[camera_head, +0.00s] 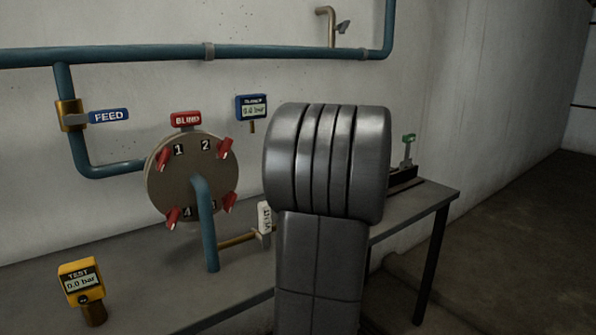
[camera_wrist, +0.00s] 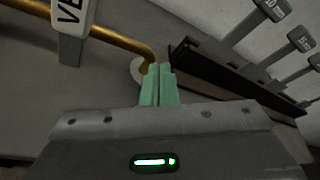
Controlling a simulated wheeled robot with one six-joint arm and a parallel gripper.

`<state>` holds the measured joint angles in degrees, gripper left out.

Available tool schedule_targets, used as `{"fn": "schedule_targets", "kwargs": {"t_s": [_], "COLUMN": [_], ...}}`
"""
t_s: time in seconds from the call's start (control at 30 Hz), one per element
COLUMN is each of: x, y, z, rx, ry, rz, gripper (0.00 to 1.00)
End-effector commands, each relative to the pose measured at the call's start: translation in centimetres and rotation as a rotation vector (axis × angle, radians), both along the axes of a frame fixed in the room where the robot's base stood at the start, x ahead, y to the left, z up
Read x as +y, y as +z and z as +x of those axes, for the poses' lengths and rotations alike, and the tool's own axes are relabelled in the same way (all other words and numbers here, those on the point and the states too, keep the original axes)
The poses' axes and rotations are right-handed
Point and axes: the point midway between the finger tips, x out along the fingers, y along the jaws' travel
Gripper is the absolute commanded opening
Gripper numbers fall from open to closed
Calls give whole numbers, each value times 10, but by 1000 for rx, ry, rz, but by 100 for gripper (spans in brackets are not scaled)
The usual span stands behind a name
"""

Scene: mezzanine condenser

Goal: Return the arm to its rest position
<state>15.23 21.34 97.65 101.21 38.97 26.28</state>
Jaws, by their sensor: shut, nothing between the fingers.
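My arm stands upright in the middle of the head view and hides part of the bench behind it. My gripper (camera_wrist: 159,72) shows in the wrist view as two pale green fingers pressed together, with nothing between them. It points toward the area between a brass pipe (camera_wrist: 125,39) and a dark rack (camera_wrist: 225,75). My gripper is hidden in the head view.
A round flange (camera_head: 180,185) with red clamps stands left of my arm, beside a yellow test gauge (camera_head: 82,288). A white vent handle (camera_head: 264,217) is close to my arm's left side. The grey bench (camera_head: 425,200) ends at right; open floor lies beyond.

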Motion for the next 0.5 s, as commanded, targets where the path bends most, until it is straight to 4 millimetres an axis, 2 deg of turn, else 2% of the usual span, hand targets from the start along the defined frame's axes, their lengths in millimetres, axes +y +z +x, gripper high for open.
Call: {"fn": "schedule_targets", "kwargs": {"t_s": [0.5], "x": [-5], "y": [-21], "z": [4], "rx": [168], "ry": [-1], "rz": [229], "gripper": [0]}}
